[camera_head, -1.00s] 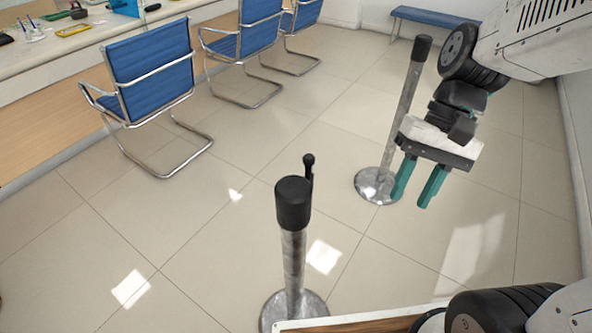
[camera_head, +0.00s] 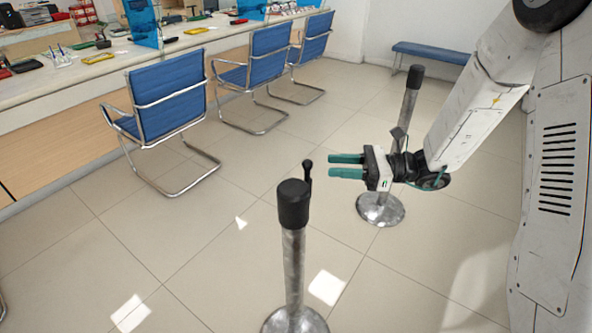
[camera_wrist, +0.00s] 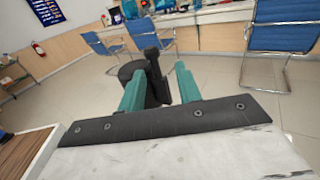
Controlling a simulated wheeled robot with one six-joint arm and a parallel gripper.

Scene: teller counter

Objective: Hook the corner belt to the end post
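The near post (camera_head: 293,262) is a grey metal stanchion with a black cap (camera_head: 293,206), upright on a round base. A small black upright piece with a knobbed top (camera_head: 307,174) stands at the cap's right side; it may be the belt's end. A second post (camera_head: 410,95) stands farther back, partly hidden by my arm. My gripper (camera_head: 330,166) is open and empty, teal fingers pointing left, just right of the black piece and apart from it. In the wrist view, the black piece (camera_wrist: 155,72) appears between the fingertips, with the cap (camera_wrist: 127,72) behind the left finger. No stretched belt shows.
Blue chairs (camera_head: 168,98) line the teller counter (camera_head: 90,78) at the left. A blue bench (camera_head: 432,54) stands at the back wall. The tiled floor between the chairs and the posts is clear.

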